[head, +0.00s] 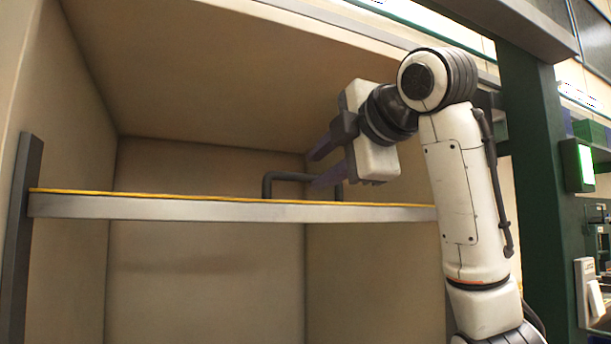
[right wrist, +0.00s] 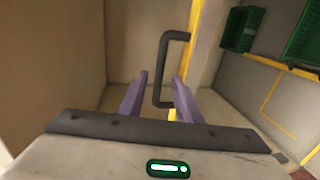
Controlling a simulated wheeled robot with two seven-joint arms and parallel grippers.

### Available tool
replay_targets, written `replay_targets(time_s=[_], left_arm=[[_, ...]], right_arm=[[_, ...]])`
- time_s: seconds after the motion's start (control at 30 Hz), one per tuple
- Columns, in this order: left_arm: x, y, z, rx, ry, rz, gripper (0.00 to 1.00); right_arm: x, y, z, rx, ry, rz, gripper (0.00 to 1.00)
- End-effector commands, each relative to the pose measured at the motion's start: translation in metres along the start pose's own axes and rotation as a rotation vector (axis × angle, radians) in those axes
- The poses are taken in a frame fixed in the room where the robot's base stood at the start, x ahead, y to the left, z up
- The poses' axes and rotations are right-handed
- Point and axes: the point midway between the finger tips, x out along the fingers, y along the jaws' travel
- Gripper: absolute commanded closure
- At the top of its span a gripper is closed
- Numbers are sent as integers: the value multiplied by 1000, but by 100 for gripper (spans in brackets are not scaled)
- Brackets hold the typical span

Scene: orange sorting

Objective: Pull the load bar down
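The load bar (head: 200,209) is a long grey bar with a yellow top edge. It spans the opening of a beige box-like bay in the head view, and its yellow edge also shows in the right wrist view (right wrist: 196,50). A dark U-shaped handle (head: 285,177) stands up from the bar; in the right wrist view the handle (right wrist: 161,70) lies between and beyond the fingertips. My right gripper (head: 322,168) is open, its purple fingers pointing at the handle; contact cannot be told. In the right wrist view the gripper (right wrist: 158,85) shows both fingers apart. My left gripper is not in view.
The beige bay walls (head: 205,165) enclose the space behind the bar. A dark upright rail (head: 20,240) stands at the bar's left end. A green post (head: 540,180) stands to the right of my right arm. Green crates (right wrist: 240,28) show beyond the bar in the wrist view.

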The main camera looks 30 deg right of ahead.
Motion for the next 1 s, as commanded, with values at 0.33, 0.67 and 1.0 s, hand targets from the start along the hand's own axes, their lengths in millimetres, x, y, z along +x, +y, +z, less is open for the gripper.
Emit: replay_targets(time_s=[0.33, 0.67, 1.0], left_arm=[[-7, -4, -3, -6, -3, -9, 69], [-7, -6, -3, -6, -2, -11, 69], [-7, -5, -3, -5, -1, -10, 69]], right_arm=[[52, 0, 0, 1, 1, -1, 69], [59, 0, 0, 0, 0, 1, 69], [59, 0, 0, 0, 1, 0, 100]])
